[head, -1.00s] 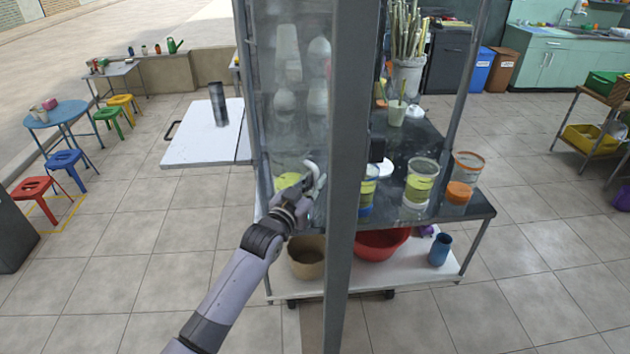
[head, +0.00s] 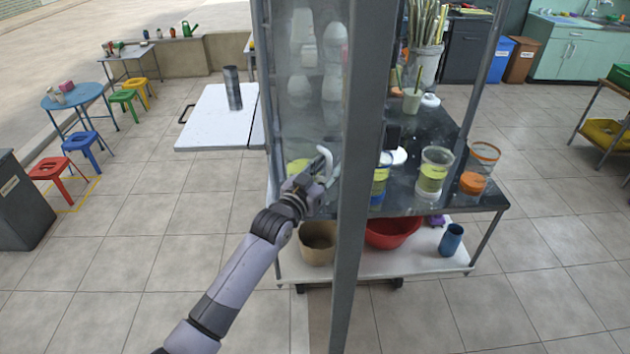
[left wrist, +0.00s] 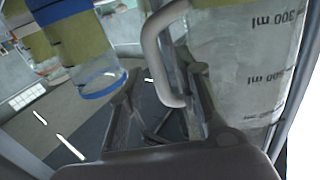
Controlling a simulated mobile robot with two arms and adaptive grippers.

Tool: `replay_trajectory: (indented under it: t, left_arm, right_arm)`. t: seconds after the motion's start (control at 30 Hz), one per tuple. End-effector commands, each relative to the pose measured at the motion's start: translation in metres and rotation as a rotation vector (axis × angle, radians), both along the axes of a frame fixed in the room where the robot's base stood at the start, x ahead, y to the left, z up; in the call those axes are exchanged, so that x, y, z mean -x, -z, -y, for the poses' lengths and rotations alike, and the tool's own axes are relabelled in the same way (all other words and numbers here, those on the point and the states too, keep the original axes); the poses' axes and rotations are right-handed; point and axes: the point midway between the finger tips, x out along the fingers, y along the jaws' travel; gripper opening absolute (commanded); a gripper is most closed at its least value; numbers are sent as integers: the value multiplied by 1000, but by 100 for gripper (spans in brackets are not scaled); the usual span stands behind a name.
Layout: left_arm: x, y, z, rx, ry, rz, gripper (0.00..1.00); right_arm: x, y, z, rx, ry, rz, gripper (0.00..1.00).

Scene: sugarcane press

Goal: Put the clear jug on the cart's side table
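A clear jug with 300 ml marks (left wrist: 240,70) and a pale handle (left wrist: 155,45) fills the right of the left wrist view. My left gripper (left wrist: 165,95) is open there, with the handle between its fingers; firm contact cannot be told. In the head view my left gripper (head: 325,165) is at the cart's near left part, beside the grey post, and the jug's body is mostly hidden; a yellow-green patch (head: 297,168) shows just behind the gripper. The cart's white side table (head: 205,128) sticks out to the left. My right gripper is not in view.
A dark cylinder (head: 233,88) stands on the far part of the side table; its near part is bare. The grey post (head: 362,150) and a clear panel (head: 300,60) stand by my arm. Yellow-green containers (head: 433,172) stand on the cart's dark top (head: 430,135).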

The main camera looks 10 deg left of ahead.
Motion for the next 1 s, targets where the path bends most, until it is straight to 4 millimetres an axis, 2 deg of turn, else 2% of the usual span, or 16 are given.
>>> replay_trajectory:
  t: [0.4, 0.53, 0.7, 1.0]
  left_arm:
    - [75, 4, -24, -1, 0, -3, 31]
    - [94, 4, -30, -2, 0, -3, 31]
    - [107, 2, -34, -1, -1, -3, 31]
    - [110, 4, -34, -1, -2, -6, 31]
  right_arm:
    - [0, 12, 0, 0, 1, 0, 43]
    - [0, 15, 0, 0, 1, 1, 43]
    - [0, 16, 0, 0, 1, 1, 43]
    - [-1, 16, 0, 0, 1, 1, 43]
